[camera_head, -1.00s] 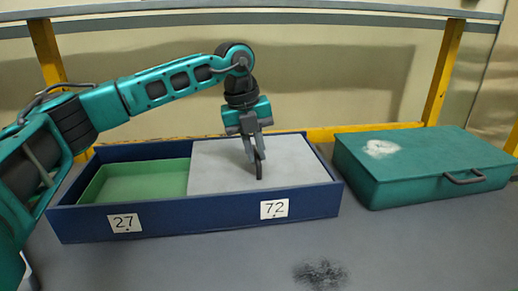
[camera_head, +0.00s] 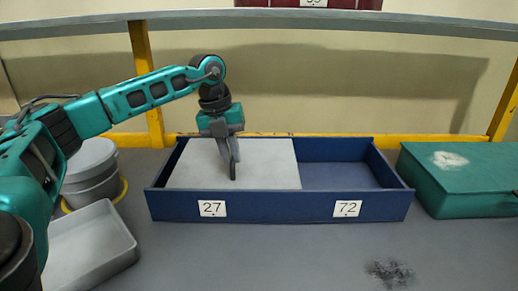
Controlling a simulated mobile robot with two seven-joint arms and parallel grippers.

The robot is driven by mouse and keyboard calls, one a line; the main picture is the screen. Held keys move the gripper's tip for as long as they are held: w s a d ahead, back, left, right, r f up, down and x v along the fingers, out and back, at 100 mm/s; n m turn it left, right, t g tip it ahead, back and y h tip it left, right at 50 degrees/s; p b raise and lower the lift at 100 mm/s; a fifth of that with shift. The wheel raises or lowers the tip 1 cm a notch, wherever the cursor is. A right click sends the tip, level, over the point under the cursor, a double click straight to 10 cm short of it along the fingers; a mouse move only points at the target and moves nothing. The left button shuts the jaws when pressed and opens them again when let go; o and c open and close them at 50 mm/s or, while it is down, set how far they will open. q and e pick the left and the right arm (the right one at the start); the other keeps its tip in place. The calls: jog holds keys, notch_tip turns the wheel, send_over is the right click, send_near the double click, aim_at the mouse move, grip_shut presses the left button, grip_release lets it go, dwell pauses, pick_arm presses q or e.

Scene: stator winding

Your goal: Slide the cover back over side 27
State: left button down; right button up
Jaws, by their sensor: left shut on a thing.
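A long blue box (camera_head: 280,207) stands on the grey table, with label 27 (camera_head: 212,208) on the left of its front and label 72 (camera_head: 347,208) on the right. A flat light-grey cover (camera_head: 268,165) lies over the left side, side 27, and hides what is under it. The right side, side 72 (camera_head: 345,176), is uncovered and shows a bare blue floor. My left gripper (camera_head: 233,172) points down at the cover's front middle, its fingers shut on a dark handle there. My right gripper is not in view.
A teal case (camera_head: 460,185) stands to the right of the box. A grey tray (camera_head: 90,250) and a round grey container (camera_head: 88,170) stand to the left. The table in front of the box is clear apart from a dark smudge (camera_head: 390,272).

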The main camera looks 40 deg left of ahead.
aim_at(212, 174)
pick_arm(q)
jog(key=shift+s+a, duration=0.7)
jog(key=shift+a, duration=0.25)
jog(key=shift+s+a, duration=0.7)
jog(key=shift+a, duration=0.25)
jog(key=c, duration=1.1)
grip_release()
jog(key=shift+c, duration=0.2)
notch_tip(212, 174, up, 13)
jog(key=s+a+p, duration=0.1)
jog(key=a+p, duration=0.1)
jog(key=shift+s+f, duration=0.15)
jog(key=shift+s, duration=0.15)
